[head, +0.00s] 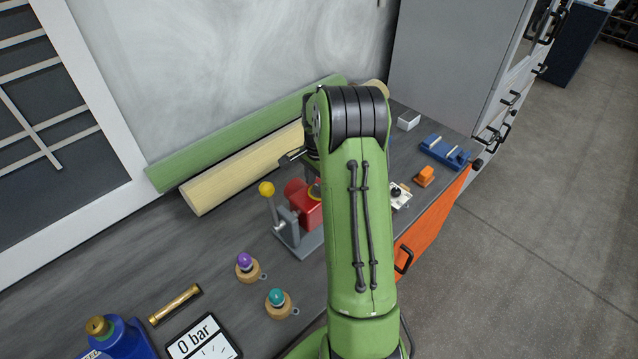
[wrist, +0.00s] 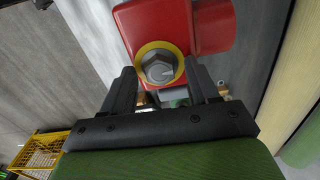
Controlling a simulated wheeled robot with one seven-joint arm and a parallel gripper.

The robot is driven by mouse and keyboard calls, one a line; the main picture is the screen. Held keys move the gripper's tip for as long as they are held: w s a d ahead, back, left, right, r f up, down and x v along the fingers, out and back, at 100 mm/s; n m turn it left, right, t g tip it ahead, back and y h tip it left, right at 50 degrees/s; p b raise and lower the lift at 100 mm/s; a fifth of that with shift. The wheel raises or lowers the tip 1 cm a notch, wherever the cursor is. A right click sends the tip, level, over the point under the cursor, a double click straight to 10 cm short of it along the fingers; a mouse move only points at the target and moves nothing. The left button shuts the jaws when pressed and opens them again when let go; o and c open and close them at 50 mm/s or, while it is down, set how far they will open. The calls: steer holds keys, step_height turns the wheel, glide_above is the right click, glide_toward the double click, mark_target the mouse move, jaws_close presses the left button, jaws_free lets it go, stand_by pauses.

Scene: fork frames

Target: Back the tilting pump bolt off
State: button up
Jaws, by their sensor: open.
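The red pump (head: 306,212) stands on a grey base plate on the bench, partly hidden behind my green arm in the head view. In the wrist view its red body (wrist: 212,25) fills the upper middle. The grey hex bolt (wrist: 158,68) sits in a yellow ring (wrist: 179,72) on the pump's face. My gripper (wrist: 160,74) is open. In the wrist picture its two dark fingers lie left and right of the bolt, with gaps at both sides. I cannot tell how deep the fingers reach or whether they touch it. The head view mostly hides my gripper.
A lever with a yellow knob (head: 267,188) stands left of the pump. Purple (head: 244,261) and teal (head: 276,297) knobs, a brass tube (head: 175,304) and a "0 bar" display (head: 203,341) lie nearer. Green (head: 235,138) and cream (head: 240,172) long bars lie behind.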

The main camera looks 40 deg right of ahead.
steer(key=c, duration=1.1)
steer(key=shift+o, duration=0.2)
steer(key=shift+n, duration=0.3)
